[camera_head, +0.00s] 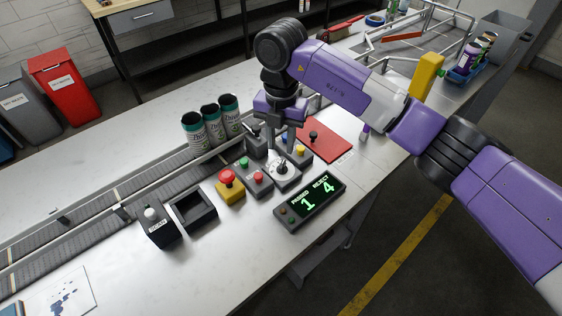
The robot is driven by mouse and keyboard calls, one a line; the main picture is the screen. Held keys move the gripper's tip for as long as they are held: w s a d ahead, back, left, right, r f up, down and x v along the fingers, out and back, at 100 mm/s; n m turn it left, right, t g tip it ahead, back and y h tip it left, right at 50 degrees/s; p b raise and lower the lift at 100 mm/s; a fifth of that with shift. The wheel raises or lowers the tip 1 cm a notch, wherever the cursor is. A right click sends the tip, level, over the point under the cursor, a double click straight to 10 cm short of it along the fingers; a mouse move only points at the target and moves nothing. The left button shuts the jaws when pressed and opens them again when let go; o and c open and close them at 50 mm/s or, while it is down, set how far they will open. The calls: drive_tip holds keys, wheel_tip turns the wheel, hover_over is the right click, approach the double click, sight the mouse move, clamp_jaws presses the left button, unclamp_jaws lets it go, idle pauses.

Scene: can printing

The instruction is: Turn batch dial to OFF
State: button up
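The batch dial appears to be the round pale plate with a dark knob (283,174) on a grey block in the control group on the white table. Its lettering is too small to read, so I cannot tell its setting. My gripper (281,148) points down just above and behind this dial, with my purple arm reaching in from the right. The fingertips overlap the knob area in the picture. I cannot tell whether they touch the knob, or whether they are open or shut.
Close by are a red emergency button (228,176) on a yellow box, a counter display (310,200) reading 1 and 4, a red plate (325,142) and a black tray (193,211).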

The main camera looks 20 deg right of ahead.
sight(281, 166)
drive_tip(key=shift+s+d+f, duration=0.1)
drive_tip(key=shift+f, duration=0.15)
drive_tip(key=shift+f+p, duration=0.7)
drive_tip(key=shift+f, duration=2.9)
clamp_jaws()
